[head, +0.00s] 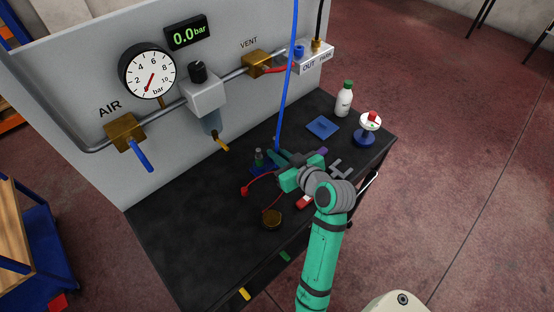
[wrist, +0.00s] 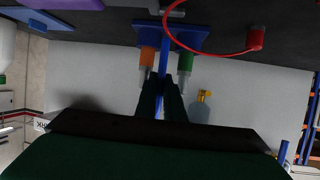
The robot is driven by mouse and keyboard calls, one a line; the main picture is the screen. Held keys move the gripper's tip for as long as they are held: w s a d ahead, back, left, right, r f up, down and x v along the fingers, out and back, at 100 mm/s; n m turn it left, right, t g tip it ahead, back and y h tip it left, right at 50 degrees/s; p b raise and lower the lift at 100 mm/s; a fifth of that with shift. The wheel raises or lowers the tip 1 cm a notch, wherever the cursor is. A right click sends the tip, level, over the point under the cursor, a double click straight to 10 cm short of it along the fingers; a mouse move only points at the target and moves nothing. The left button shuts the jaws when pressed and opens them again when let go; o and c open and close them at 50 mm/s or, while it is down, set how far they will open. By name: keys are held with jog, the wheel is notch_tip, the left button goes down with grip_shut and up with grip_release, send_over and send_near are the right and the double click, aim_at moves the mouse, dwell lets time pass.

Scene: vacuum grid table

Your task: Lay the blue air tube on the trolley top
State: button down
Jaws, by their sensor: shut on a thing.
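The blue air tube (head: 286,85) hangs down from the top edge of the head view, in front of the grey panel, to my gripper (head: 275,160). My gripper is shut on the tube low over the black trolley top (head: 185,225). In the wrist view my gripper's two dark fingers (wrist: 166,82) pinch the tube (wrist: 164,50). The tube's end near the trolley top is partly hidden by the fingers.
A small blue stand (wrist: 190,38) with orange and green fittings is close to the fingers.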

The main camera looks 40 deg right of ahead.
aim_at(277, 167)
jog(key=shift+f, duration=1.5)
jog(key=shift+f, duration=0.15)
jog(key=c, duration=2.2)
grip_release()
jog(key=shift+o, duration=0.2)
jog(key=shift+s+r, duration=0.15)
jog(key=shift+r, duration=0.1)
jog(key=v, duration=1.1)
jog(key=shift+s, duration=0.35)
jog(key=shift+s, duration=0.1)
